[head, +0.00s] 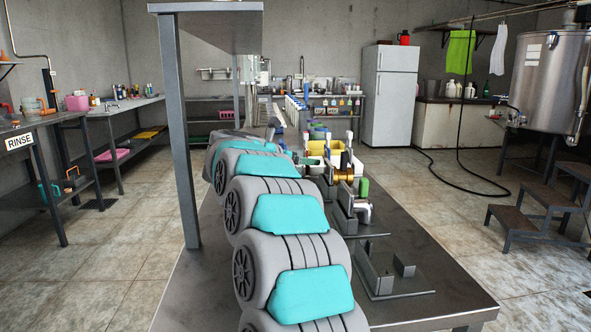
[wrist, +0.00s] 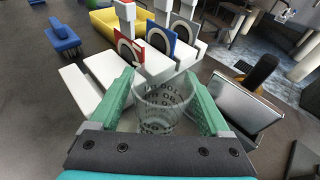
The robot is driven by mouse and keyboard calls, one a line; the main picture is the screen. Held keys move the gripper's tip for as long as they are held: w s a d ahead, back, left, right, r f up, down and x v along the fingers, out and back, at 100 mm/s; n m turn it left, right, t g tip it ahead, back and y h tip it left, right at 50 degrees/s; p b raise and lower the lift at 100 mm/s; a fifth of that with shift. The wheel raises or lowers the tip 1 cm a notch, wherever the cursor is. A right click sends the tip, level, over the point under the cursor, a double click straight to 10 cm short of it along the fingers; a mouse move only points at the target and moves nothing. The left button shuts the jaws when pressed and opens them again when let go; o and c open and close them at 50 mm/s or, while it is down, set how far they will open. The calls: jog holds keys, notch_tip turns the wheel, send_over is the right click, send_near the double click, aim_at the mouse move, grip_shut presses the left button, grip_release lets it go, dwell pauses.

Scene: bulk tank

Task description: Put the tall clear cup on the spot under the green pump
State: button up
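The tall clear cup (wrist: 163,105) is upright between the two green fingers of my gripper (wrist: 162,82) in the wrist view. The fingers lie against both its sides, and it looks empty. My arm hides the gripper and cup in the head view. A green upright piece (head: 364,187) tops a metal spout fixture on the bench in the head view; it appears to be the green pump. The spot under it cannot be made out. In the wrist view, red (wrist: 131,48), blue (wrist: 160,38) and grey (wrist: 184,36) ringed plates stand just beyond the cup.
A metal bench (head: 420,285) runs ahead, with a bare fixture (head: 384,270) at its near right. A yellow bin (wrist: 118,22) lies beyond the plates. A post (head: 178,130) rises at the bench's left. Open floor lies to the right, before steps (head: 525,228).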

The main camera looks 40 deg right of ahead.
grip_shut()
dwell(0.4)
jog(key=shift+r, duration=0.1)
